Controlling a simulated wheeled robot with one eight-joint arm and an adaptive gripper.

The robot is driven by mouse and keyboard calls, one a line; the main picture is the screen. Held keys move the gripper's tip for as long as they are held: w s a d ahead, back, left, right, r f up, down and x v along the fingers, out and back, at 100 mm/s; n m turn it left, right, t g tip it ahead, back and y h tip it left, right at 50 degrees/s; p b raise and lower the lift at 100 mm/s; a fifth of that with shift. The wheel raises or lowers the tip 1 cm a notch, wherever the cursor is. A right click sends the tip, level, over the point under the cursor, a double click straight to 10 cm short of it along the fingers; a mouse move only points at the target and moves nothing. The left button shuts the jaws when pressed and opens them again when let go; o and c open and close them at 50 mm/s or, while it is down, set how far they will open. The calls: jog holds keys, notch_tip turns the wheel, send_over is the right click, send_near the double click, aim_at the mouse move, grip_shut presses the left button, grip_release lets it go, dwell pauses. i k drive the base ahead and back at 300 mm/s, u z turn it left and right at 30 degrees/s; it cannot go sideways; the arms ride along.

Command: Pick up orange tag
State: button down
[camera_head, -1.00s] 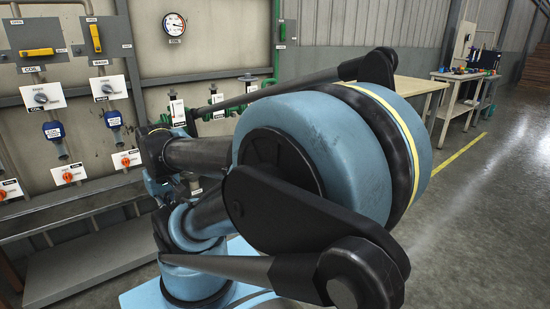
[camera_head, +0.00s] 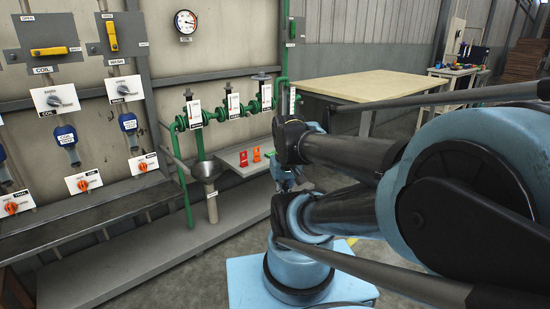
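Two small upright tags stand side by side on a small grey shelf (camera_head: 232,157) on the wall. The left one looks red (camera_head: 244,159) and the right one looks more orange (camera_head: 256,154). My gripper (camera_head: 287,184) is small and dark at the end of my arm, to the right of the shelf and lower in the picture. It is apart from both tags in the picture. My arm links partly hide it, and its fingers are too small to tell open from shut.
Green pipes with labelled valves (camera_head: 194,111) run along the wall above the shelf. A long low grey ledge (camera_head: 150,245) runs below. A wooden-topped table (camera_head: 370,86) stands behind my arm.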

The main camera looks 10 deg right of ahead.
aim_at(256, 155)
jog(key=z, duration=0.05)
jog(key=k, duration=0.5)
jog(key=u, duration=0.35)
jog(key=i, duration=1.8)
jog(key=z, duration=0.55)
